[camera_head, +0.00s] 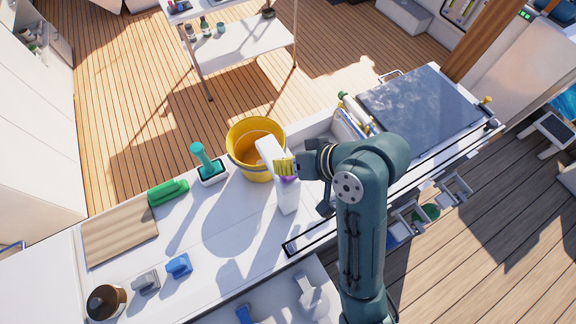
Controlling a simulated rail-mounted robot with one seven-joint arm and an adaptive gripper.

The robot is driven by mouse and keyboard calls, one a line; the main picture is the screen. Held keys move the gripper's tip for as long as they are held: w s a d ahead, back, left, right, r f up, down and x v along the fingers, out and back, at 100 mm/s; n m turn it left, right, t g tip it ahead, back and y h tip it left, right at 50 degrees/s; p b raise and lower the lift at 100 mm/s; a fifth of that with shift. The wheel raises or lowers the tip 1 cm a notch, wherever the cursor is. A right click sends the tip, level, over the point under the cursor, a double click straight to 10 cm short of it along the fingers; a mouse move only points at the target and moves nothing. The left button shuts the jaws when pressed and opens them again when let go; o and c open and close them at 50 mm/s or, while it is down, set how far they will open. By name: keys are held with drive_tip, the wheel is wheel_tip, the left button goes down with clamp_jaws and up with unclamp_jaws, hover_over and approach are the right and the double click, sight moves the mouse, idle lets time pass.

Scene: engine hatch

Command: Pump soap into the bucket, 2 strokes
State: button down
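A yellow bucket (238,171) stands on the white worktop, its open top facing up. A white bottle (288,199) with a purple band stands just to its right. A white upper piece (268,150), apparently the bottle's pump head, reaches over the bucket's right rim. My gripper (288,167) comes in from the right at the height of the bottle's top, with yellow parts at its end. It overlaps the bottle's top in this view and hides part of it. I cannot tell whether it touches the bottle or whether its fingers are open.
Blue (179,265) and grey (146,281) items and a brown pot (106,302) sit in front. A dark hatch panel (420,108) lies right.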

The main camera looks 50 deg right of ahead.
idle(0.8)
drive_tip(key=shift+f, duration=0.4)
drive_tip(key=shift+f+b, duration=0.3)
drive_tip(key=shift+f, duration=0.95)
idle(0.7)
idle(0.3)
drive_tip(key=shift+r+p, duration=1.6)
drive_tip(key=shift+p, duration=0.6)
wheel_tip(320, 180, up, 5)
drive_tip(key=p, duration=0.5)
drive_tip(key=shift+r+p, duration=0.15)
drive_tip(key=shift+p, duration=0.25)
